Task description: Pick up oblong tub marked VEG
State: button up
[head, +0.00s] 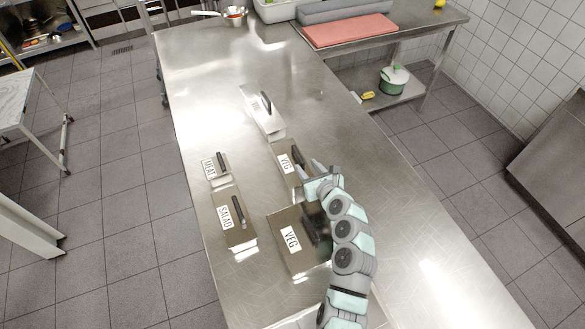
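Two steel tubs marked VEG stand on the steel worktop. The farther VEG tub (286,164) looks narrow and oblong, with a dark handle on its lid. My gripper (309,167) is at its right side, fingers apart, seemingly empty, hiding part of it; I cannot tell whether they touch. The nearer VEG tub (290,240) is wider and squarer, and my arm hides its right part. Left of them stand an oblong tub marked SALAD (226,217) and a small tub marked MEAT (209,168). Another oblong tub (262,112) stands farther back, its label too small to read.
A red board (350,30) lies on the bench at back right. A green pot (394,80) stands on its lower shelf.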

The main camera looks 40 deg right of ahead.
aim_at(298, 154)
jog(key=x, duration=0.4)
jog(key=shift+w, duration=0.15)
jog(key=shift+d+b+x, duration=0.15)
jog(key=shift+b+x, duration=0.15)
jog(key=shift+x, duration=0.8)
jog(key=shift+d+b+x, duration=0.2)
jog(key=shift+b+x, duration=0.1)
jog(key=shift+x, duration=0.8)
jog(key=shift+w+d+f, duration=0.2)
jog(key=shift+w+f, duration=0.2)
jog(key=shift+w, duration=0.1)
grip_shut()
jog(key=shift+r, duration=0.1)
